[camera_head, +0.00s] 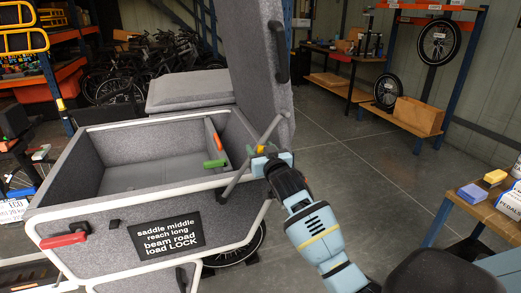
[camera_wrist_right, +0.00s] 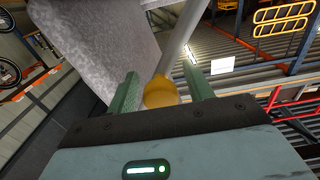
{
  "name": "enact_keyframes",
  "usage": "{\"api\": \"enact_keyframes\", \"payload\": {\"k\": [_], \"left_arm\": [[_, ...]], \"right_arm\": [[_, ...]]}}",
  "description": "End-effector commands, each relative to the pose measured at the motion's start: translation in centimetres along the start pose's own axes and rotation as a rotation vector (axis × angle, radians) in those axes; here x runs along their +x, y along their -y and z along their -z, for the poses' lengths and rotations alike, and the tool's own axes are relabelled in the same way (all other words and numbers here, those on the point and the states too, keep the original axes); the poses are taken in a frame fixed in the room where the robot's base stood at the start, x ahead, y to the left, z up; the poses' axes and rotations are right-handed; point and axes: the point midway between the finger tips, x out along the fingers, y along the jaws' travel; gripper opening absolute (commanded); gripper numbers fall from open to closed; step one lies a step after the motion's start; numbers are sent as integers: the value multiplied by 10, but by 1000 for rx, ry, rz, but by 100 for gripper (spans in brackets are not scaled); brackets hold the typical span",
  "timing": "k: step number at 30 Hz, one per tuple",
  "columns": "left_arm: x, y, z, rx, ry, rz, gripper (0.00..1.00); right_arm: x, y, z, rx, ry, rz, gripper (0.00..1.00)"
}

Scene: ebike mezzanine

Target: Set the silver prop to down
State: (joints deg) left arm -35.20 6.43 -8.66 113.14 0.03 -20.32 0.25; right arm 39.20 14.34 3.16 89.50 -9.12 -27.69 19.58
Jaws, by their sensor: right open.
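The silver prop (camera_head: 235,183) is a thin rod slanting up from the right rim of the grey cargo box (camera_head: 80,160) towards the raised grey lid (camera_head: 250,65). It also shows in the right wrist view (camera_wrist_right: 181,38), running up beside the lid. A yellow knob (camera_head: 260,149) is on the prop. My right gripper (camera_head: 262,147) is at the knob and open. In the right wrist view the knob (camera_wrist_right: 160,93) lies between the two green fingers (camera_wrist_right: 163,92), with a gap visible on the right side. Contact on the left is unclear. My left gripper is out of view.
Inside the box, an orange-and-green handle (camera_head: 215,162) is at the right wall. A red handle (camera_head: 63,240) is on the front. A wooden table (camera_head: 485,205) with small blocks stands at right. The floor (camera_head: 350,150) behind my right arm is clear.

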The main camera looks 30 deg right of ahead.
Motion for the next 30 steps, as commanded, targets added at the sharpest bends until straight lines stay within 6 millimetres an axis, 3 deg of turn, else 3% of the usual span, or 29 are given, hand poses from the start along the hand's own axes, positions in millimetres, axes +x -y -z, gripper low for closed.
{"api": "enact_keyframes", "payload": {"k": [10,22,30], "left_arm": [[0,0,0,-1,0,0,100],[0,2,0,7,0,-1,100],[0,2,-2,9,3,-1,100]], "right_arm": [[4,0,0,0,-1,0,52],[3,0,0,-1,0,0,1],[6,1,0,-11,1,-2,0]]}}
